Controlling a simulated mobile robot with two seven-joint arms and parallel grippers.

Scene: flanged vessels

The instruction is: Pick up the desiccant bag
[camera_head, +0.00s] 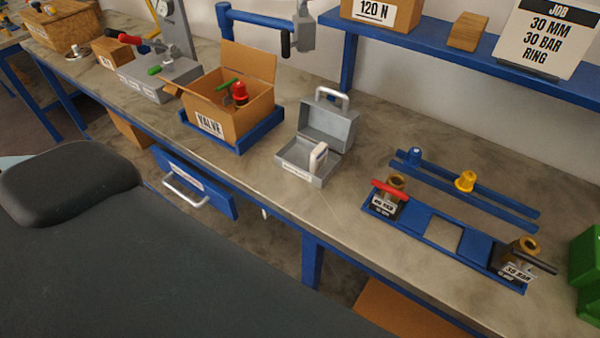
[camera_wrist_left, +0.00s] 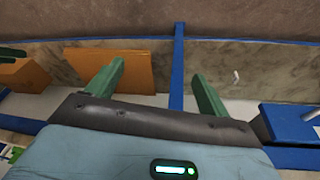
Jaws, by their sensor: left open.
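A small white packet, which looks like the desiccant bag (camera_head: 318,157), stands tilted inside the open grey metal case (camera_head: 305,165) on the bench. The case has a raised lid (camera_head: 328,125) with a handle. Its front label is too small to read. My left gripper (camera_wrist_left: 158,70) shows in the left wrist view with two green fingers spread apart and nothing between them. It is near the underside of the bench, away from the case; the bag is not seen in that view. Neither gripper shows in the head view.
A cardboard box marked VALVE (camera_head: 250,103) in a blue tray stands left of the case. A blue rack (camera_head: 460,247) with fittings lies to the right. A blue drawer (camera_head: 200,182) sits under the bench edge. Bare bench top (camera_head: 340,200) lies around the case.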

